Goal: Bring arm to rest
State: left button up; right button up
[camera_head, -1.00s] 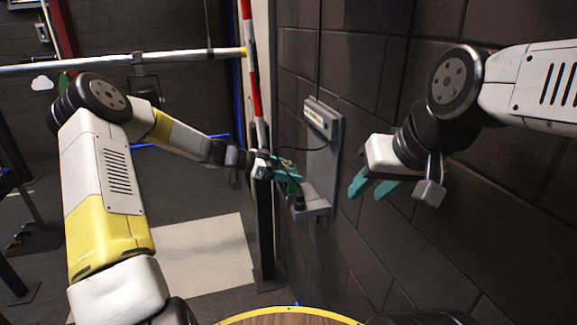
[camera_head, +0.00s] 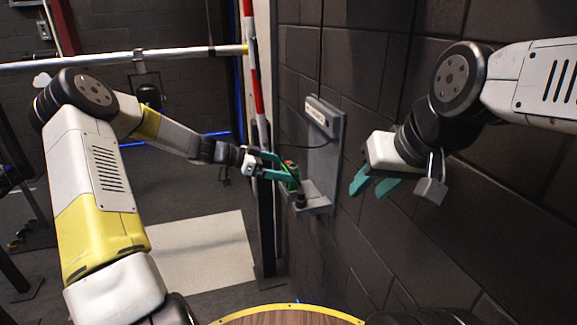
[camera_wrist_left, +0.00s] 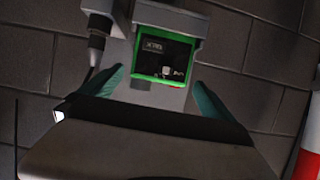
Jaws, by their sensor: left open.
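My left gripper (camera_head: 282,166) has teal fingers spread open just left of a small green-cased device (camera_head: 291,175). The device sits on the grey wall bracket (camera_head: 318,196). In the left wrist view the device (camera_wrist_left: 166,45) shows a dark face with a green frame, ahead of the two spread fingers (camera_wrist_left: 160,92); nothing visible is clamped between them. Whether a finger touches the device in the head view I cannot tell.
The dark block wall (camera_head: 450,235) runs along the right side. A red-and-white striped post (camera_head: 255,90) and a horizontal pale bar (camera_head: 90,62) stand at left and behind. A round wooden top with a yellow rim (camera_head: 288,307) is at the bottom.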

pick_arm(q)
jog(key=v, duration=0.3)
jog(key=shift+a+r, duration=0.15)
jog(key=shift+a, duration=0.1)
jog(key=shift+s+a+r, duration=0.1)
jog(key=shift+s+r, duration=0.1)
jog(key=shift+s, duration=0.05)
jog(key=s+a+r+n+y, duration=0.2)
jog(key=s+r+n+y, duration=0.1)
jog(key=s, duration=0.8)
jog(key=s+a+r+n+t+y, duration=0.1)
jog(key=s+a+r+n+y, duration=0.2)
jog(key=s+r+n, duration=0.3)
jog(key=s+a+r+n+t+y, duration=0.1)
jog(key=s+r+n+y, duration=0.3)
jog(key=s, duration=1.2)
jog(key=shift+s+a+r+n+y, duration=0.2)
jog(key=shift+a+r+n+y, duration=0.25)
jog(key=shift+a+r, duration=0.25)
